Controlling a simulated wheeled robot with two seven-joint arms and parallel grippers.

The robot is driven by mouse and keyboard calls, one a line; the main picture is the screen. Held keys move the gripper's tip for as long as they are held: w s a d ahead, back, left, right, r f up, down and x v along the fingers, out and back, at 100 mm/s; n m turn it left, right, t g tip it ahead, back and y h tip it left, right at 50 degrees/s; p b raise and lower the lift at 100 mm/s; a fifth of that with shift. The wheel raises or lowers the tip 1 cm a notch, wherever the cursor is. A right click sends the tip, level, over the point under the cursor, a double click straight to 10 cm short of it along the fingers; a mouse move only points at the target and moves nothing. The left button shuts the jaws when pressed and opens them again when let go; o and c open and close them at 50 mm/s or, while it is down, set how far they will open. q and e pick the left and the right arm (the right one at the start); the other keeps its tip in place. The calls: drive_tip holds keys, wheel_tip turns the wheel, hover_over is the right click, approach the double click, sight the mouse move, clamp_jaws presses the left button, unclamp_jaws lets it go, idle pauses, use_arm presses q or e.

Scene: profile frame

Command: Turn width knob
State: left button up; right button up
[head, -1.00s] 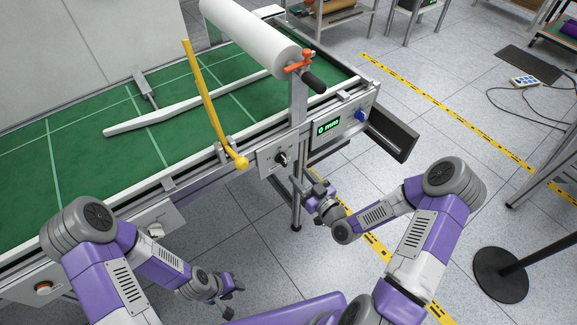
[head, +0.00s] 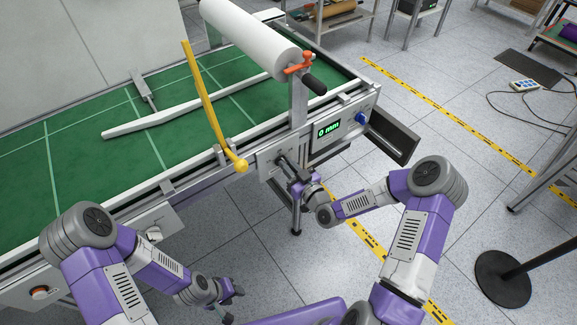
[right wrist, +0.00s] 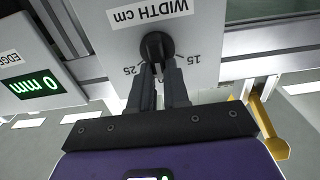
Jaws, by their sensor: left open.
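The black width knob (right wrist: 157,46) sits on a pale panel marked "WIDTH cm", with "15" and "25" beside it in the right wrist view. In the head view its panel (head: 265,170) is on the machine's front, where my gripper mostly hides the knob. My right gripper (right wrist: 159,68) is at the knob, its two fingers close together with the tips on either side of the knob's grip ridge; it also shows in the head view (head: 285,165). My left gripper (head: 231,304) is open and empty, low in front of the machine.
A green display (head: 326,130) reading "0 mm" and a blue knob (head: 361,118) are right of the width panel. A yellow bar with a ball end (head: 240,166) stands just left. A white roll (head: 250,38) is above the green bed (head: 80,140).

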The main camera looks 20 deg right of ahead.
clamp_jaws()
drive_tip(key=shift+m, duration=0.3)
drive_tip(key=m, duration=0.2)
drive_tip(key=m+b, duration=0.1)
drive_tip(key=m, duration=0.2)
drive_tip(key=shift+w+d+f, duration=0.1)
drive_tip(key=shift+d+f, duration=0.1)
drive_tip(key=shift+d, duration=0.2)
drive_tip(key=shift+w+d+f+m+b, duration=0.1)
drive_tip(key=shift+m+b, duration=0.05)
drive_tip(key=shift+m, duration=0.9)
drive_tip(key=shift+s+d+f+m+b, duration=0.1)
drive_tip(key=shift+m, duration=1)
drive_tip(key=shift+w+d+f+m+b, duration=0.1)
drive_tip(key=shift+m+b, duration=0.05)
drive_tip(key=shift+m, duration=0.9)
drive_tip(key=shift+a, duration=0.1)
